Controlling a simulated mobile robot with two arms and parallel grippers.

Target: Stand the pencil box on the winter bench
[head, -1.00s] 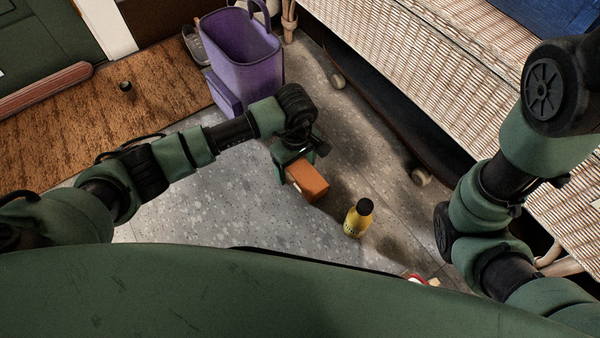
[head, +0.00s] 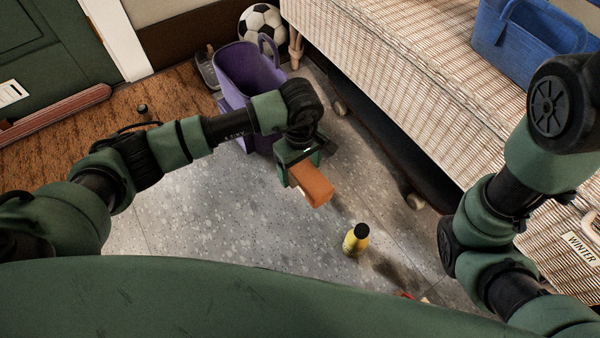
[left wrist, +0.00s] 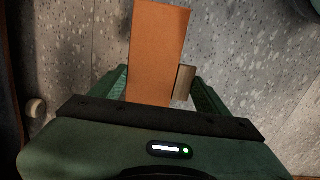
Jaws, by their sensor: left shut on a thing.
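My left gripper (head: 305,170) is shut on an orange-brown box (head: 314,187), which I take to be the pencil box. The box sticks out from the fingers above the grey floor. In the left wrist view the box (left wrist: 157,45) lies lengthwise between the green fingers of the left gripper (left wrist: 160,90). The winter bench (head: 545,235) is the woven bench at the right, with a "WINTER" label (head: 580,249) near its lower right. My right arm hides part of it. My right gripper is out of view.
A yellow bottle with a black cap (head: 355,240) stands on the floor near the held box. A purple tote (head: 245,75) and a soccer ball (head: 262,27) are behind the left arm. A blue basket (head: 530,45) sits on the woven bench top, farther back.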

